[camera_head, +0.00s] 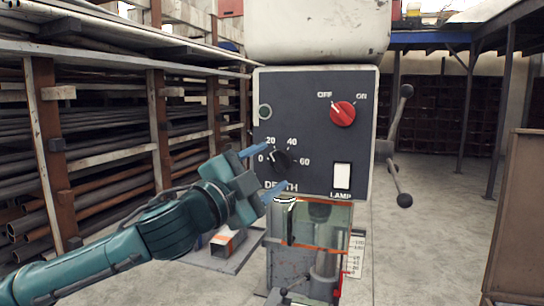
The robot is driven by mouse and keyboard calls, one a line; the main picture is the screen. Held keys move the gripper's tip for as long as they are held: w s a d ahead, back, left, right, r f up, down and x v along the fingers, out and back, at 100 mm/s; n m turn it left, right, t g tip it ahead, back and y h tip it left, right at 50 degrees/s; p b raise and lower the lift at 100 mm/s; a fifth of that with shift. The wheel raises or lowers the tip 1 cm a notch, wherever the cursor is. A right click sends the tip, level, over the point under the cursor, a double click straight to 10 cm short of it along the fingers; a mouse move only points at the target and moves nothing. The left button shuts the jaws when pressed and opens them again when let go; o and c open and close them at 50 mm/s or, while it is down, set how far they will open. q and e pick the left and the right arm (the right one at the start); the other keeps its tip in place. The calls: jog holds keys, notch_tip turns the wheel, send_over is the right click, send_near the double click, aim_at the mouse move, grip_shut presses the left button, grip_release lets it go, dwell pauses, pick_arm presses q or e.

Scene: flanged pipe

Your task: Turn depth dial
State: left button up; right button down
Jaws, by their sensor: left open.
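The depth dial (281,160) is a black knob on the dark control panel (310,92), with 0, 20, 40 and 60 marked around it and the word DEPTH below. Its white pointer mark looks turned to the upper left, between 0 and 20. My left gripper (268,169) comes in from the left with its blue fingers apart, one above and one below the dial's height. The dial shows between the fingertips; I cannot tell whether they touch it. My right gripper is not in view.
A lever handle (396,150) sticks out at right. Pipe racks (100,130) line the left; a brown panel (520,220) stands at right.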

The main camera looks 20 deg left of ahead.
pick_arm(q)
jog(key=shift+x, duration=0.9)
jog(key=shift+w, duration=0.15)
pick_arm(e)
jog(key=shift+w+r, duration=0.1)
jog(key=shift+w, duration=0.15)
pick_arm(q)
jog(key=c, duration=1)
jog(key=shift+f, duration=0.1)
